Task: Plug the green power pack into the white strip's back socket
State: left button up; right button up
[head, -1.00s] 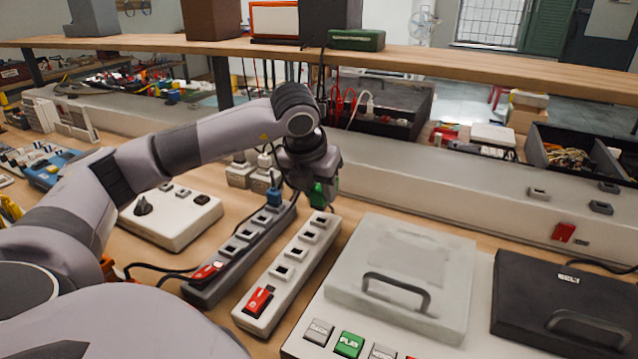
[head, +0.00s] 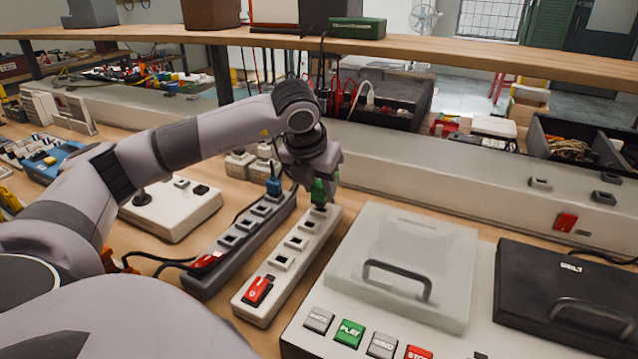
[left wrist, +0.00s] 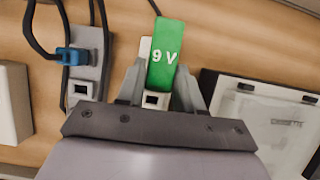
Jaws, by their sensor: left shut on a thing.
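The white strip (head: 291,252) lies on the bench, running from front left to back right, with a red switch (head: 258,290) at its near end. My left gripper (head: 318,178) is shut on the green power pack (head: 319,193), above the strip's back end. The pack's lower end is at or just above the back socket; I cannot tell whether it is seated. In the left wrist view the pack (left wrist: 163,55), marked "9 V", sits between the fingers and covers the strip's far end. One open socket (left wrist: 153,100) shows beside it. My right gripper is out of view.
A dark grey strip (head: 235,243) with a blue plug (head: 273,186) lies close to the left. A cassette deck with a clear lid (head: 400,265) stands close to the right. A long grey ledge (head: 450,182) runs behind the strip.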

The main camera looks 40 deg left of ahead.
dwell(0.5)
pick_arm(q)
jog(key=shift+f+b, duration=0.6)
dwell(0.4)
jog(key=shift+f, duration=0.2)
dwell(0.7)
jog(key=shift+b, duration=0.4)
dwell(0.6)
jog(key=shift+f, duration=0.15)
dwell(0.9)
jog(key=o, duration=1.1)
jog(key=shift+c, duration=0.2)
